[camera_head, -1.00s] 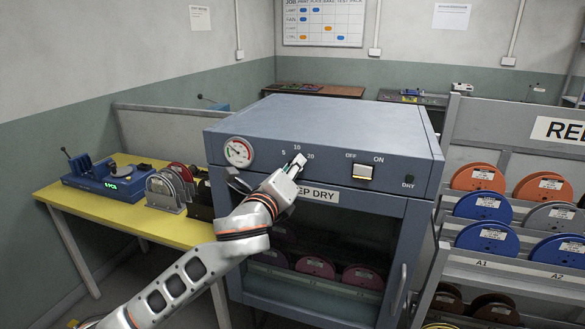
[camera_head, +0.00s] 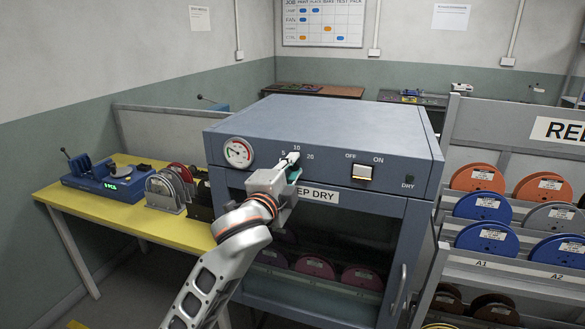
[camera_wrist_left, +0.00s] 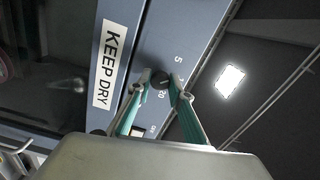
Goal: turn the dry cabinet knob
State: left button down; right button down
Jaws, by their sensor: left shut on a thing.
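The grey-blue dry cabinet (camera_head: 330,125) stands in the middle of the head view, with a KEEP DRY label above its dark window. Its small black knob (camera_wrist_left: 160,79) shows in the left wrist view, beside the printed numbers 5, 10 and 20. My left gripper (camera_wrist_left: 161,84) has its two green-sided fingers on either side of the knob and is shut on it. In the head view my left gripper (camera_head: 291,161) is at the front panel just below the numbers and hides most of the knob. My right gripper is not in view.
A round gauge (camera_head: 238,152) is left of the knob, and a lit power switch (camera_head: 362,172) is to its right. A yellow table (camera_head: 140,220) with spool holders stands at left. A rack of coloured reels (camera_head: 490,238) stands close on the right.

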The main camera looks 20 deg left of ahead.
pick_arm(q)
jog(key=shift+n, duration=2)
jog(key=c, duration=1.8)
grip_release()
jog(key=shift+c, duration=0.2)
jog(key=s, duration=1.2)
jog(key=shift+a, duration=0.25)
